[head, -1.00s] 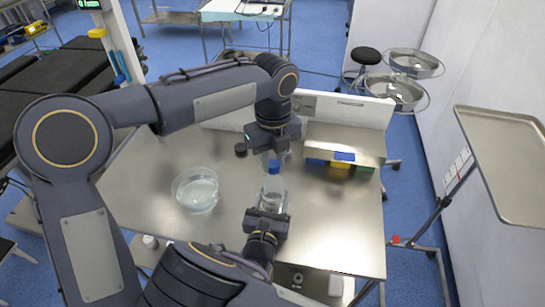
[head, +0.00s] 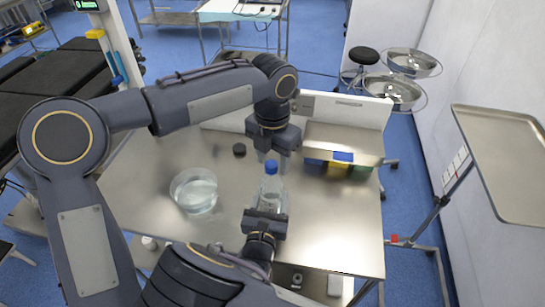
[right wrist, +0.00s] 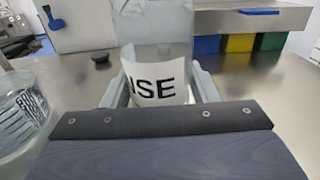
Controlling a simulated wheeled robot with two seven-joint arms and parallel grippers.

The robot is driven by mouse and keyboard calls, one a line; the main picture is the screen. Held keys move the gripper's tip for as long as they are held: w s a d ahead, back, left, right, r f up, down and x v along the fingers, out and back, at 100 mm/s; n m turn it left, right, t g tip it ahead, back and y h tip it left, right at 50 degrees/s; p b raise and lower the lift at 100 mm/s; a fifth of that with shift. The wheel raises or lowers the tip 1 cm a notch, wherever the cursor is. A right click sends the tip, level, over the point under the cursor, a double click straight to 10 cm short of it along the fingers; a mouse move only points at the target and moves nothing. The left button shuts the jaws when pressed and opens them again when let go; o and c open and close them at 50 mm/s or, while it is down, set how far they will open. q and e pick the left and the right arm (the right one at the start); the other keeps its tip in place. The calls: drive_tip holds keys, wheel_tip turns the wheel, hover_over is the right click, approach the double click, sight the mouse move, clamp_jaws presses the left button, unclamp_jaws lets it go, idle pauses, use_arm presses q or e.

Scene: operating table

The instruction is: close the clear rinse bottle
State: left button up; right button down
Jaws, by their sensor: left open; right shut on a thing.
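The clear rinse bottle (head: 271,189) stands upright on the steel table, its blue cap (head: 271,167) at its top; how tightly the cap sits I cannot tell. In the right wrist view the bottle (right wrist: 155,45) shows its white label with "ISE" readable; its top is out of frame. My right gripper (head: 266,211) is shut on the bottle's lower body, one finger on each side. My left gripper (head: 272,160) points down from above, open, with its fingertips on either side of the cap and apparently clear of it.
A clear round dish (head: 195,191) of liquid stands left of the bottle. A small dark round object (head: 239,149) lies behind it. A raised steel shelf (head: 345,141) with blue, yellow and green bins below stands at the back right. The table's right front is clear.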

use_arm(q)
drive_tip(key=shift+r, duration=2.25)
drive_tip(key=shift+c, duration=0.5)
